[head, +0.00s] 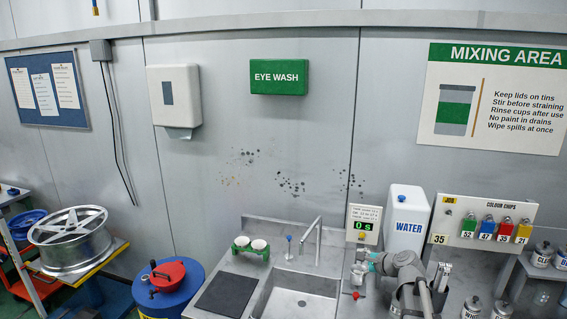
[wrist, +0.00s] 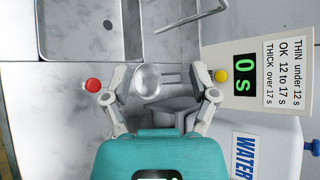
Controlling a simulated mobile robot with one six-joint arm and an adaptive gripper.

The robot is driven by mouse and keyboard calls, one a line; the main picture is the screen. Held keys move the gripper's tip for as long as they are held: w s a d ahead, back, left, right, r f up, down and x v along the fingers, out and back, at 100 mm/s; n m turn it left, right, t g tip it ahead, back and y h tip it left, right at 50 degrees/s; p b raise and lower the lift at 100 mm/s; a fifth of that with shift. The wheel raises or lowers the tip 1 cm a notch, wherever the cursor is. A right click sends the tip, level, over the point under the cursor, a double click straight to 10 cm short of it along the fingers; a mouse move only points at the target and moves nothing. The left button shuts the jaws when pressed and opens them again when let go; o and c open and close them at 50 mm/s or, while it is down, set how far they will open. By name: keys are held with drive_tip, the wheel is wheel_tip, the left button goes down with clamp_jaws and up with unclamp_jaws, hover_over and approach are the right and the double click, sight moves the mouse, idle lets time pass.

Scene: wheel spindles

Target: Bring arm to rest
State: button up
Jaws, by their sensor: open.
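My gripper (wrist: 157,88) is open in the wrist view, its two fingers spread wide on either side of a small round metal cup (wrist: 147,80). The fingers appear apart from the cup; I cannot tell the height between them. In the head view my arm (head: 408,270) reaches in from the lower right, and my gripper (head: 359,268) is at the right side of the sink, below the timer sign (head: 362,226). The timer reads 0 s, and it also shows in the wrist view (wrist: 243,75).
A red knob (wrist: 93,85) and a yellow knob (wrist: 220,76) lie close outside the fingers. The sink (head: 300,300) is left of my gripper. A white water container (head: 405,215) and a colour chip board (head: 482,222) stand behind my arm. Tins (head: 472,308) stand at right.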

drive_tip(key=s+a+f+n+g+h+b, duration=0.2)
drive_tip(key=s+f+n, duration=0.5)
drive_tip(key=s, duration=0.4)
drive_tip(key=s+a+f+n+g+h+b, duration=0.3)
drive_tip(key=s+a+f+n+g+h, duration=0.1)
drive_tip(key=s+f+n+g, duration=0.4)
drive_tip(key=s+a+n, duration=0.1)
drive_tip(key=s+n, duration=0.1)
drive_tip(key=s, duration=0.1)
drive_tip(key=shift+s+a+f+n+h, duration=0.25)
drive_tip(key=shift+a+f+n+h, duration=0.05)
drive_tip(key=shift+a+h, duration=0.1)
